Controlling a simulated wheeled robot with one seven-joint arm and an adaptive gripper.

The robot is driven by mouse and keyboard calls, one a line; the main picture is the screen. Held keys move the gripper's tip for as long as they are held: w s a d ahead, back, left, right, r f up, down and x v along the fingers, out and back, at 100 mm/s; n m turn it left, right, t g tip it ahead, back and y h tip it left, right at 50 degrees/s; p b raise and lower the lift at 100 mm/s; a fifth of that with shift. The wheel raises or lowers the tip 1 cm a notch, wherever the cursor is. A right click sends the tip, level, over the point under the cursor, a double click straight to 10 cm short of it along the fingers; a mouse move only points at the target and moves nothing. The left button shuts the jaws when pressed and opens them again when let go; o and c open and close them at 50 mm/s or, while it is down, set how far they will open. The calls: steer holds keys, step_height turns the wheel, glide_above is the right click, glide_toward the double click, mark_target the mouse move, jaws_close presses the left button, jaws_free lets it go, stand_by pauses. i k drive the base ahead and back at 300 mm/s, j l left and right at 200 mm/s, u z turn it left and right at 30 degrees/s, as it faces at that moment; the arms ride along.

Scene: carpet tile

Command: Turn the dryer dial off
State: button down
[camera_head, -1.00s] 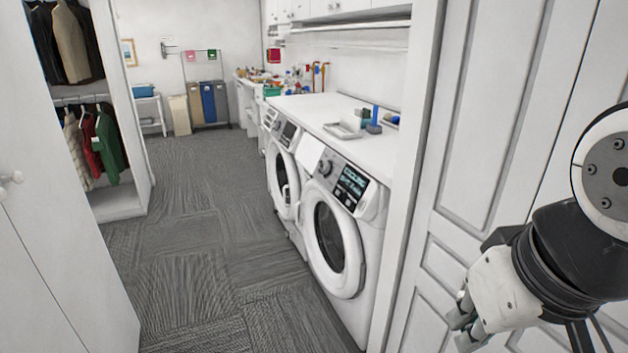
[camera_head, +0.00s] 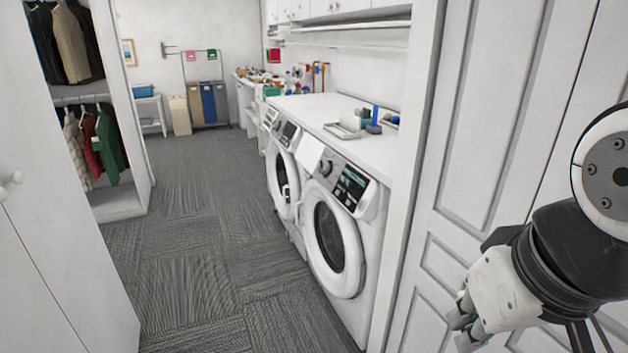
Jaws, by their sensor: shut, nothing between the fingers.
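Two white front-loading machines stand side by side under a white counter. The nearer machine (camera_head: 337,245) has a round dark door, a round dial (camera_head: 326,168) on its sloped panel and a lit display (camera_head: 351,187). The farther machine (camera_head: 283,178) has a similar panel, with its dial small in view. I cannot tell which one is the dryer, nor read the dial settings. My gripper (camera_head: 464,326) is at the lower right, in front of the white panelled door, pointing down and left. It is shut and empty, well apart from both machines.
The white panelled door (camera_head: 470,130) and its frame stand between my arm and the machines. A cabinet door (camera_head: 50,230) is at the left, with an open closet behind it. The grey carpet (camera_head: 200,250) between is clear. Small items lie on the counter (camera_head: 310,107).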

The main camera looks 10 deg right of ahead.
mark_target(324, 166)
steer(key=i+j, duration=1)
steer(key=j, duration=0.15)
steer(key=i+j, duration=0.5)
steer(key=j+z, duration=0.05)
steer(key=j, duration=0.05)
